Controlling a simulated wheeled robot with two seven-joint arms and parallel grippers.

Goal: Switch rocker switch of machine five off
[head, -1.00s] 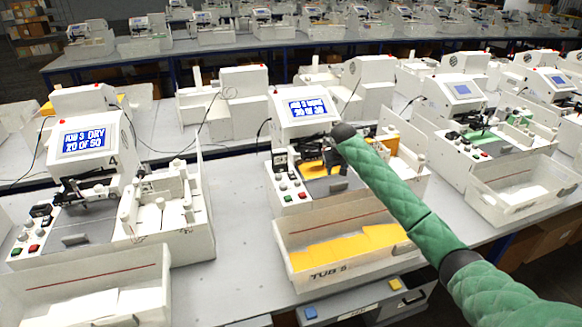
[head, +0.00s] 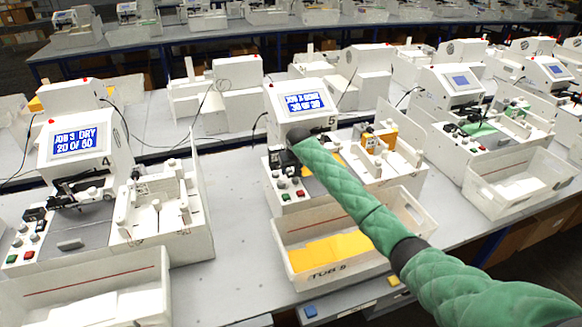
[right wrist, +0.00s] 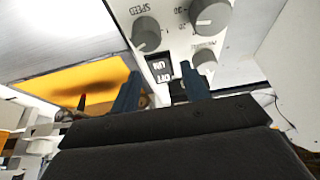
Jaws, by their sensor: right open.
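Machine five (head: 298,93) is the white machine in the middle of the head view, with a lit blue screen and a "5" on its front. Its black rocker switch (right wrist: 160,68), marked ON and OFF, shows upside down in the right wrist view, among grey knobs. My right gripper (right wrist: 163,88) is open, its two dark fingers pointing at the panel on either side of the lower part of the switch. I cannot tell if they touch the panel. In the head view my green right arm hides the fingers. My left gripper is not in view.
A white tub (head: 350,240) with orange sheets stands in front of machine five, under my arm. Machine four (head: 85,140) stands to the left, and another machine (head: 465,95) to the right. The grey table (head: 235,225) is bare between machines four and five.

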